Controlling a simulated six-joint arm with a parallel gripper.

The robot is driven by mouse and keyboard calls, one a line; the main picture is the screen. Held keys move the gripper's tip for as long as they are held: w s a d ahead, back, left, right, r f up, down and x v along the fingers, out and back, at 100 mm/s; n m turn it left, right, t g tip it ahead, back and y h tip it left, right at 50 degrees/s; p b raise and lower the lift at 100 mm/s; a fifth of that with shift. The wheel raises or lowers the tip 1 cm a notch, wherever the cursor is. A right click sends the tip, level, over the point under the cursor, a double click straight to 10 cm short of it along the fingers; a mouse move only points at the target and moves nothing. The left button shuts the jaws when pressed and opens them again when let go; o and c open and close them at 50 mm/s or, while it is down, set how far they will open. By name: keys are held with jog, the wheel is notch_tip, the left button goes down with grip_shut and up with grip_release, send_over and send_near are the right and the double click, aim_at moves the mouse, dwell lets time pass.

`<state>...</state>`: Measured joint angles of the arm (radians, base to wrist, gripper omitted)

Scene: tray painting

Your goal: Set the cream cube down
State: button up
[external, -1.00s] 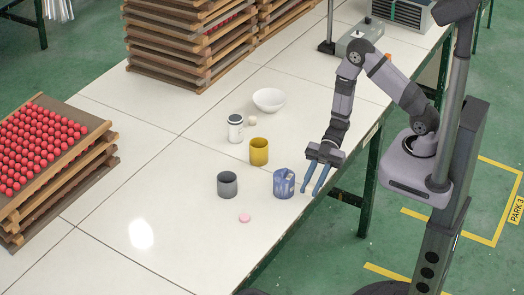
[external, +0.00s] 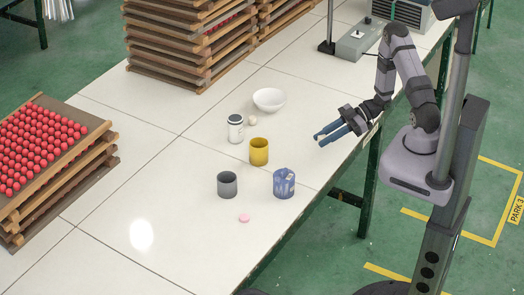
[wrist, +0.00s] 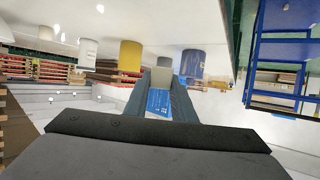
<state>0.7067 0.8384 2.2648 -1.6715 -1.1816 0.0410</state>
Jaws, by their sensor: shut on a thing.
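My gripper (external: 320,141) is held above the table near its right edge, with its blue fingers pointing left and roughly level. In the wrist view, where the scene hangs upside down, a pale block (wrist: 161,77) shows between the fingertips. It looks greyish in the shade and I take it for the cream cube. I cannot make the cube out in the external view. Below and left of the gripper, a blue patterned mug (external: 284,184), a yellow mug (external: 259,152) and a grey cup (external: 227,185) stand on the table (external: 190,225).
A white jar (external: 235,128) stands beside a small cream-coloured item (external: 252,121), too small to identify. A white bowl (external: 269,100) is behind them. A small pink disc (external: 244,218) lies in front. Stacked wooden trays (external: 182,50) rise at the back.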

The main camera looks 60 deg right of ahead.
dwell(0.5)
jog(key=a+n+g, duration=0.1)
jog(key=a, duration=0.2)
jog(key=s+a+n+g+y, duration=0.1)
jog(key=a, duration=0.3)
jog(key=s+a+n+g, duration=0.1)
jog(key=a+g, duration=0.1)
jog(key=a, duration=0.2)
jog(key=shift+a+f+n+y+b, duration=0.2)
jog(key=shift+f+n+y+b, duration=0.15)
jog(key=shift+f+n+y, duration=0.05)
jog(key=s+a+n+g+b, duration=0.1)
jog(key=s+a+n+g, duration=0.25)
jog(key=a, duration=0.75)
jog(key=s+a+n+g, duration=0.2)
jog(key=s+a+g, duration=0.15)
jog(key=a, duration=0.75)
jog(key=s+a+n+g+b, duration=0.1)
jog(key=s+a+n+g, duration=0.2)
jog(key=a, duration=0.8)
notch_tip(320, 180, up, 3)
jog(key=m+t, duration=0.8)
jog(key=t, duration=0.1)
send_over(234, 246)
jog(key=shift+a+f, duration=0.15)
jog(key=shift+f+p, duration=0.9)
jog(key=shift+f, duration=3.85)
